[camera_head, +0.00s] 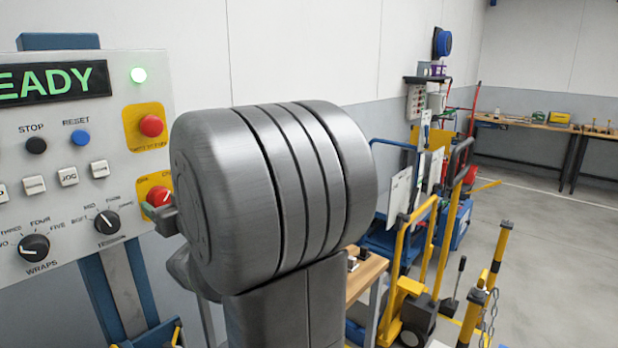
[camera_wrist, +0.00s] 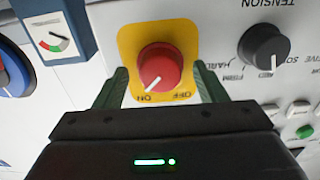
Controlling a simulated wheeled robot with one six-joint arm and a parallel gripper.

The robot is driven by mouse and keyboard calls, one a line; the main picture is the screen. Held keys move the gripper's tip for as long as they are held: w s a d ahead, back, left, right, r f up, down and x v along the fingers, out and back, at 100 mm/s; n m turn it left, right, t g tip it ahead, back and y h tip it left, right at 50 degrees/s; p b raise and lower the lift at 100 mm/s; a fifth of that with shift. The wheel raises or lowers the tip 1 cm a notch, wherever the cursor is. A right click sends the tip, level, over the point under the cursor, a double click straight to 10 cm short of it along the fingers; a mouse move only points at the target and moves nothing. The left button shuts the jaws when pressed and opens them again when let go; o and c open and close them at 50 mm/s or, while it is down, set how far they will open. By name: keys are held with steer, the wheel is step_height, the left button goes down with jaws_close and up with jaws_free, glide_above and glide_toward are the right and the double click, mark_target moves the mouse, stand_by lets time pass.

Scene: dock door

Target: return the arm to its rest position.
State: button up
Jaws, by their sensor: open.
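My gripper (camera_wrist: 160,76) is open in the wrist view. Its two green fingers stand on either side of a red rotary knob (camera_wrist: 160,64) on a yellow plate (camera_wrist: 128,36). A gap shows between each finger and the knob. The knob's white pointer is at the ON label. In the head view my large grey arm link fills the middle and hides most of my gripper (camera_head: 152,211). A small part of the gripper shows at the panel, just below the red knob (camera_head: 158,196).
A red button (camera_head: 151,125) sits above the knob. In the wrist view, a black tension dial (camera_wrist: 264,46) is at right. Yellow hand trucks (camera_head: 408,290) and chained posts (camera_head: 492,275) stand right; open floor lies beyond.

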steer(key=v, duration=1.3)
steer(key=x, duration=1.4)
steer(key=shift+d+f+n, duration=0.1)
steer(key=shift+n, duration=0.4)
steer(key=shift+s+d+n+b, duration=0.1)
steer(key=shift+n+b, duration=0.3)
steer(key=shift+n, duration=0.4)
steer(key=n+b, duration=0.1)
steer(key=n, duration=0.5)
steer(key=shift+n, duration=0.3)
steer(key=n, duration=0.4)
steer(key=shift+n+p, duration=0.85)
steer(key=shift+n, duration=1.35)
